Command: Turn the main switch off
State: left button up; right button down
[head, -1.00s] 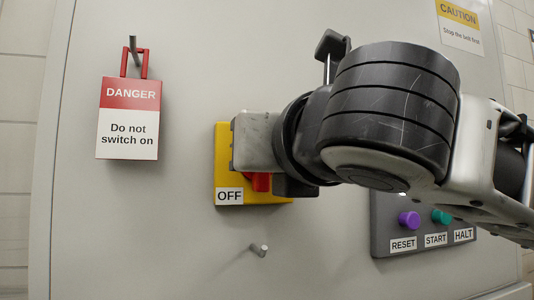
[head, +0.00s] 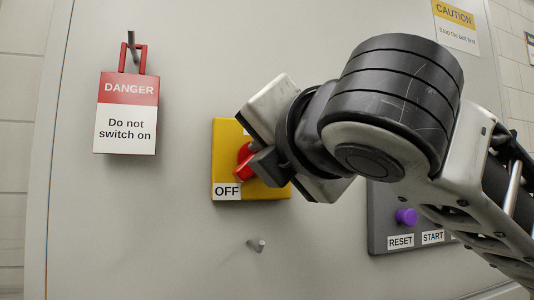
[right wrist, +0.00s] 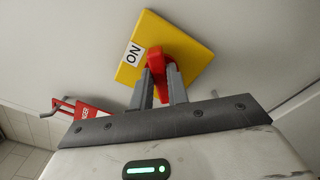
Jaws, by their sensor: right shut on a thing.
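The main switch is a yellow plate (head: 225,150) on the grey cabinet door with a red turning handle (head: 243,168). The handle slants, its lower end pointing down-left toward the OFF label (head: 227,191). In the right wrist view the red handle (right wrist: 158,58) sits between the two grey fingers of my right gripper (right wrist: 160,75), which is shut on it. An ON label (right wrist: 132,53) shows on the plate there. In the head view my right gripper (head: 251,160) is tilted and covers the plate's upper right. My left gripper is not in view.
A red and white DANGER tag (head: 127,112) hangs on a peg at the left. A bare peg (head: 257,245) sticks out below the switch. A grey button box (head: 385,225) with a purple RESET button (head: 406,217) is at the lower right, partly behind my arm.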

pick_arm(q)
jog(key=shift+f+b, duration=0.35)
jog(key=shift+b, duration=0.65)
pick_arm(e)
jog(key=shift+d+f+m, duration=0.1)
jog(key=shift+f+m, duration=0.05)
jog(key=shift+m, duration=1.95)
jog(key=shift+f+m, duration=0.15)
jog(key=shift+m, duration=1.95)
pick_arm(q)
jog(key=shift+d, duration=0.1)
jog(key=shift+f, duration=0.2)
pick_arm(e)
jog(key=c, duration=1.4)
grip_release()
jog(key=shift+o, duration=0.2)
